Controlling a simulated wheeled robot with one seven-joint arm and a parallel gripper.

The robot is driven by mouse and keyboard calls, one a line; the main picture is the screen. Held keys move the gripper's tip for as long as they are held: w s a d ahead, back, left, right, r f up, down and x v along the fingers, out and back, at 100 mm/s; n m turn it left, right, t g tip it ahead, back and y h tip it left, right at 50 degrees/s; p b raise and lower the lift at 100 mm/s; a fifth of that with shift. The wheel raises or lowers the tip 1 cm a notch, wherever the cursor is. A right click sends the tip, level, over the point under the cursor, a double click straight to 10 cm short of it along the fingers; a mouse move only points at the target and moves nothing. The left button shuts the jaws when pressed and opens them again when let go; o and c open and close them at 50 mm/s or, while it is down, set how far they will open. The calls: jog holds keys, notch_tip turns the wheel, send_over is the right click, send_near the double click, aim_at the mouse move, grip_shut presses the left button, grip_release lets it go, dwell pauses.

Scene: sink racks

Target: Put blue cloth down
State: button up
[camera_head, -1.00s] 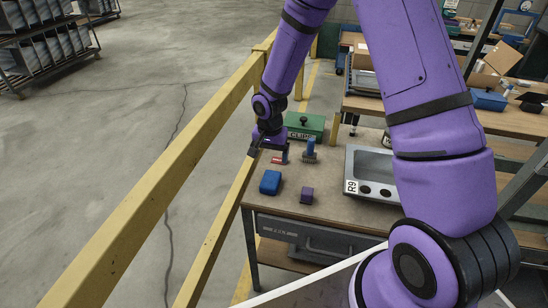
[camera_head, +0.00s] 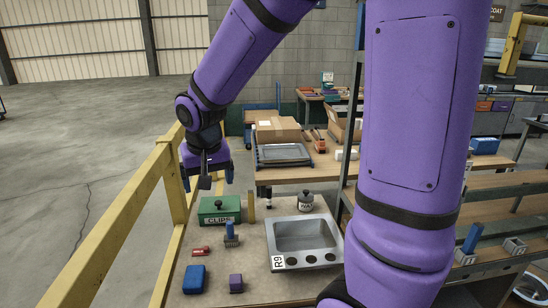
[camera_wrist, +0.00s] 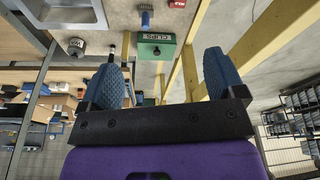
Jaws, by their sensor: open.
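A blue folded block (camera_head: 194,279), which looks like the blue cloth, lies flat on the near left of the bench top (camera_head: 255,262). My gripper (camera_head: 207,173) is raised above and behind it, over the far left end of the bench. Its two blue fingers are spread with nothing between them. In the wrist view the open gripper (camera_wrist: 160,62) shows the green CLIPS box (camera_wrist: 155,47) beyond its fingers. The blue cloth is not clearly seen in the wrist view.
Beside the cloth are a purple block (camera_head: 236,284), a red block (camera_head: 201,251) and a blue-handled brush (camera_head: 231,236). A yellow rail (camera_head: 120,225) runs along the left.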

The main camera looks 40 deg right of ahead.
jog(key=s+r+n+t, duration=0.1)
jog(key=s+r, duration=0.2)
jog(key=s, duration=0.3)
jog(key=s+d+r+n, duration=0.1)
jog(key=s+r, duration=0.3)
jog(key=s, duration=0.3)
jog(key=s+d+r+n+t+y, duration=0.1)
jog(key=s+r, duration=0.3)
jog(key=s, duration=0.3)
jog(key=shift+r+n+t, duration=0.25)
jog(key=shift+n+t, duration=0.05)
jog(key=shift+n, duration=0.1)
